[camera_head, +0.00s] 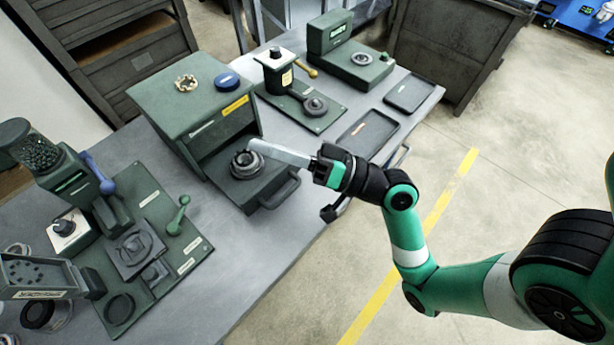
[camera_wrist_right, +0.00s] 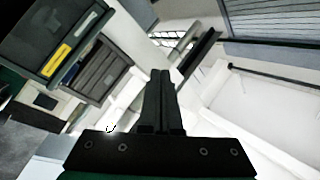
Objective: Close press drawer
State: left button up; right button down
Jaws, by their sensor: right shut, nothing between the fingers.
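The press (camera_head: 188,97) is a dark green box on the table with a yellow label on its front. Its drawer (camera_head: 247,190) is pulled out toward the front right, with a dark round ring fixture (camera_head: 246,164) on it and a bar handle (camera_head: 281,190) at its front. My right gripper (camera_head: 256,146) is shut and empty. Its long fingers point left, and the tips appear over the ring fixture in the head view; whether they touch it I cannot tell. In the right wrist view the shut fingers (camera_wrist_right: 160,85) show, and a dark box with a yellow label (camera_wrist_right: 57,60) is at upper left.
A grinder (camera_head: 62,173) and other tools on a green base stand at the left. A lever press (camera_head: 283,72), a green scale-like unit (camera_head: 350,52) and dark trays (camera_head: 411,92) stand at the back right. Grey table is free in front of the drawer.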

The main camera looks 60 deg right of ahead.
jog(key=s+d+f+m+g+h+b, duration=0.25)
jog(key=s+f+m+h, duration=0.25)
jog(key=s+f+m, duration=0.4)
jog(key=s+d+f+m+g+h+b, duration=0.15)
jog(key=s+d+f+m+h, duration=0.35)
jog(key=f, duration=0.7)
jog(key=shift+m+t, duration=0.4)
jog(key=shift+m, duration=0.3)
jog(key=x, duration=0.3)
jog(key=p+x, duration=0.1)
jog(key=x, duration=0.3)
jog(key=a+x, duration=0.1)
jog(key=x, duration=0.3)
jog(key=shift+w+r, duration=0.2)
jog(key=shift+w+d+f, duration=0.1)
jog(key=shift+w+d, duration=0.15)
jog(key=shift+w, duration=0.35)
pick_arm(q)
notch_tip(320, 180, down, 4)
jog(key=shift+r, duration=0.1)
jog(key=shift+r, duration=0.1)
